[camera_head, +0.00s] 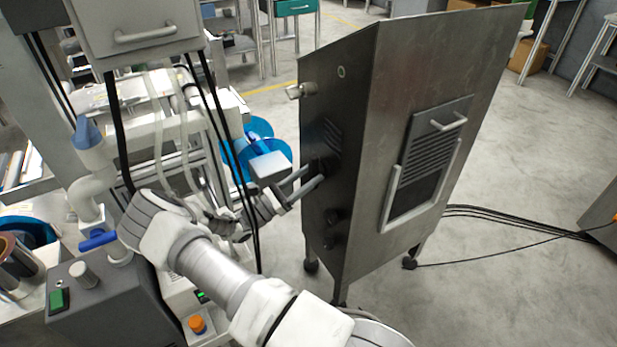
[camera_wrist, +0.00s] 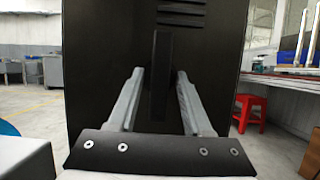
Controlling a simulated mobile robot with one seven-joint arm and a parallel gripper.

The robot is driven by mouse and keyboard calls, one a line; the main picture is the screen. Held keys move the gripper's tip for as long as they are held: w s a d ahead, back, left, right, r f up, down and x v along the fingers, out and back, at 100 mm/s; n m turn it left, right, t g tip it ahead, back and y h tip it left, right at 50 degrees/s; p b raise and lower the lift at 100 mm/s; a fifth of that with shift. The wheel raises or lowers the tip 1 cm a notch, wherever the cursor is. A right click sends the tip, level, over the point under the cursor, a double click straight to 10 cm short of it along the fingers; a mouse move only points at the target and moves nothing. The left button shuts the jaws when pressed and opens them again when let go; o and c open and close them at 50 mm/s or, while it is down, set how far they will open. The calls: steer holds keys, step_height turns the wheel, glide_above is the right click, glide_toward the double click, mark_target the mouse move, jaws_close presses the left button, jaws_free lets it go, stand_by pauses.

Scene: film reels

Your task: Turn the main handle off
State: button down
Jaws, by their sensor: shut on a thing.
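The main handle is a dark upright bar (camera_wrist: 160,62) on the side panel of the dark metal cabinet (camera_head: 353,150). In the wrist view my gripper (camera_wrist: 159,78) has one finger on each side of this bar and is shut on it; the bar looks upright. In the head view my gripper (camera_head: 308,186) reaches from the left to the cabinet's left side, and its fingertips meet the panel near a dark fitting. The handle is hard to make out there against the dark panel.
The cabinet's front has a vented panel (camera_head: 428,160) with light handles. A red stool (camera_wrist: 250,110) stands at right. Floor cables run right.

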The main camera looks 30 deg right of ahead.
mark_target(310, 175)
steer(key=c, duration=0.7)
jaws_free()
steer(key=p+v, duration=0.1)
steer(key=v, duration=0.3)
steer(key=shift+a+f, duration=0.1)
steer(key=shift+a, duration=0.15)
steer(key=a, duration=0.4)
steer(key=a+p, duration=0.1)
steer(key=a, duration=0.7)
steer(key=shift+w+a+f, duration=0.15)
steer(key=shift+w+a, duration=0.1)
steer(key=shift+w, duration=0.15)
